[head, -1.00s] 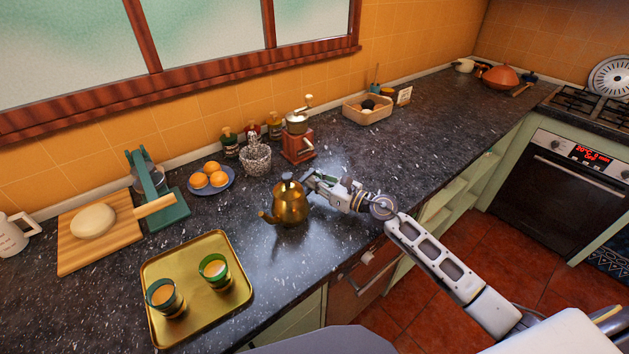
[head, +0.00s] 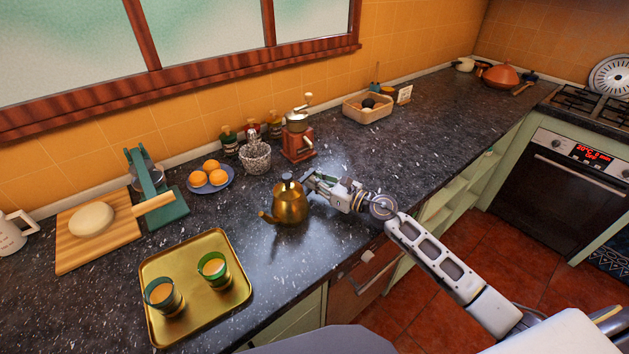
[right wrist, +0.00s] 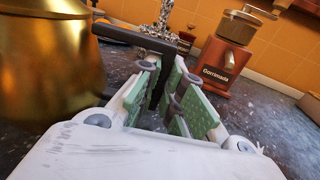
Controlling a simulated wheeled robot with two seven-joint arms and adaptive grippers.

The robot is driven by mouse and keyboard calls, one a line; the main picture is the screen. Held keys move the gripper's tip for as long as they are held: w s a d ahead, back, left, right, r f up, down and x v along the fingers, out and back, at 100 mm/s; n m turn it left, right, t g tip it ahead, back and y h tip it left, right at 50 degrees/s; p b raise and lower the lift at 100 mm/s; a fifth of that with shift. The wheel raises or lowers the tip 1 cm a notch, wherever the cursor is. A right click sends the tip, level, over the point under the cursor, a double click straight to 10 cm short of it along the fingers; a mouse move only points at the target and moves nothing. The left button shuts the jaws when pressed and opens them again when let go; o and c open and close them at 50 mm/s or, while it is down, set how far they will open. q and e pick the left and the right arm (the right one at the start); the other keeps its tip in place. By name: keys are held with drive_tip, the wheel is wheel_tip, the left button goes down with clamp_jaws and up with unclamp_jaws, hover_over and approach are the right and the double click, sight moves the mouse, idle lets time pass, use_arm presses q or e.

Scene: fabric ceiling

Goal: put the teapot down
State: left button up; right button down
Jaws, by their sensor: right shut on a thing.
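The brass teapot (head: 290,205) is upright at the middle of the dark counter, its spout pointing left. I cannot tell whether its base touches the counter or hangs just above it. My right gripper (head: 310,183) is on the teapot's right side, shut on its handle. In the right wrist view the teapot's body (right wrist: 50,70) fills the left side, and the dark handle (right wrist: 158,82) passes between the green finger pads of the right gripper (right wrist: 172,95). My left gripper is not in view.
A gold tray (head: 215,312) with two filled glasses stands left of the teapot.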

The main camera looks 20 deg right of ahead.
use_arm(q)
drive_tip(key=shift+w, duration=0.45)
